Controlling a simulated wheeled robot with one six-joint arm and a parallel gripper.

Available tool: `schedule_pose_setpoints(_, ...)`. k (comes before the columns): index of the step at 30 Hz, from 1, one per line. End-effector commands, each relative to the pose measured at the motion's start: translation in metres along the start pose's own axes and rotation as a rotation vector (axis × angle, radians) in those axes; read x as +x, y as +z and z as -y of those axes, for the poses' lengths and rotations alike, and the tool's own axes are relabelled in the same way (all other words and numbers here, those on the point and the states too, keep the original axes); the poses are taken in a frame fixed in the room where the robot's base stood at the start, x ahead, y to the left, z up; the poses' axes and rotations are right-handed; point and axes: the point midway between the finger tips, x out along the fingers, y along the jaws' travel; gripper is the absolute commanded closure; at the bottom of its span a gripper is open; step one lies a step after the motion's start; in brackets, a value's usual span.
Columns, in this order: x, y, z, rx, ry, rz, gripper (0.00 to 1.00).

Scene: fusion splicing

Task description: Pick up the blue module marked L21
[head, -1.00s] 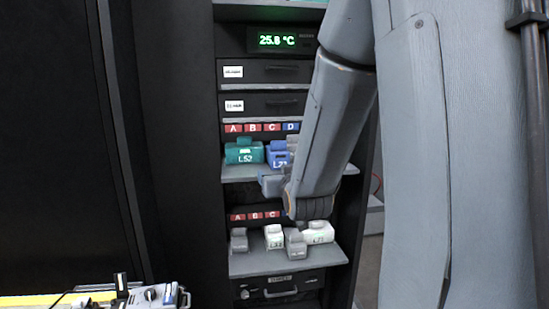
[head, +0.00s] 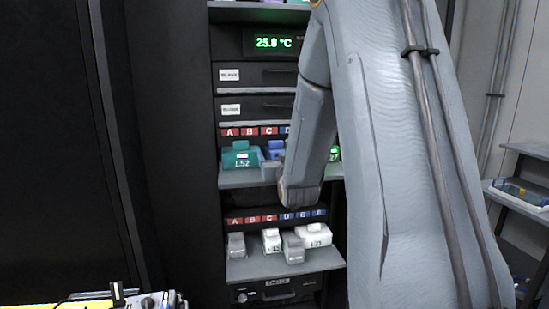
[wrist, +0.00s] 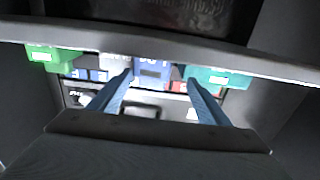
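The blue module (head: 275,149) sits on the upper shelf, right of the teal module (head: 241,158) marked L52. My arm partly covers it and its marking is hidden now. My gripper (head: 270,172) is in front of it; its fingertips cannot be made out in the head view. In the wrist view my gripper (wrist: 159,80) is open and empty, with two blue fingers apart. The blue module (wrist: 152,72) shows between the fingertips, upside down; I cannot tell whether the tips reach past its front. The teal module (wrist: 215,77) is just right of the right finger.
A green module (wrist: 52,58) stands at the left in the wrist view, and a grey one is left of the blue module. The shelf edge (wrist: 200,50) crosses that view. The lower shelf (head: 270,265) holds several grey and white modules.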

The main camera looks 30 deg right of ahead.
Motion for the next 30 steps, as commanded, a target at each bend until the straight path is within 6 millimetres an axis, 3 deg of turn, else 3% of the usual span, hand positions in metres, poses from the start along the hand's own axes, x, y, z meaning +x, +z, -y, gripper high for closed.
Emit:
schedule_pose_setpoints(10,0.007,0.0007,0.0016,0.0,-0.002,0.001,0.3)
schedule_pose_setpoints(22,0.0068,0.0006,0.0015,0.0,-0.002,0.0,0.97)
schedule_pose_setpoints(30,0.0072,0.0001,-0.0014,0.001,0.004,0.0,1.0)
